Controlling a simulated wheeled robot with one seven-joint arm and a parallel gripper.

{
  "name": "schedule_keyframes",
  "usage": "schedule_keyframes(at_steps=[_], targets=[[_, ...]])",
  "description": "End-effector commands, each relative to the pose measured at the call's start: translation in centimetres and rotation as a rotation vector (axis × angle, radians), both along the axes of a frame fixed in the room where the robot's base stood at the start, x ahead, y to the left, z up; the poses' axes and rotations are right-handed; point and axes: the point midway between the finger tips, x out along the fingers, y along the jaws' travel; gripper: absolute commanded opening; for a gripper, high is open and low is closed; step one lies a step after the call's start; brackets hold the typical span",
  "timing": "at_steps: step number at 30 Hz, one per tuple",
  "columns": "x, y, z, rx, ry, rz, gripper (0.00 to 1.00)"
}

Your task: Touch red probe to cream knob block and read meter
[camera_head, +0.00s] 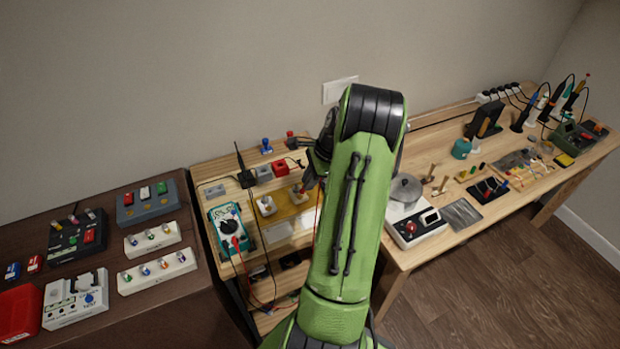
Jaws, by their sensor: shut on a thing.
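The teal meter (230,236) lies on the middle bench, with a round dark dial and a red plug and lead on its front; its reading is too small to make out. Two cream knob blocks sit on an ochre mat (283,212): one (266,206) nearer the meter, one (298,194) beside my gripper. My gripper (311,182) is shut, low over the mat's right end, partly hidden by my green arm. A bit of red, seemingly the red probe (322,184), shows at it, with a thin red lead hanging below. Whether the tip touches a block I cannot tell.
Grey and red blocks (264,173) stand behind the mat. A dark bench at left holds pedals and switch boxes (77,235). The right bench holds a pot (405,188) on a white device (417,226) and several tools. My arm hides the middle.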

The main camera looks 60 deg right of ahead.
Motion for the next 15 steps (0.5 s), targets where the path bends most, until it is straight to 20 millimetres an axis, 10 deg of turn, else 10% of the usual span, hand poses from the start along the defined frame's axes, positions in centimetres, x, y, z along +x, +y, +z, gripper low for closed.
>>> schedule_keyframes(at_steps=[15], targets=[[-0.01, 0.02, -0.68, 0.001, 0.001, 0.0, 0.0]])
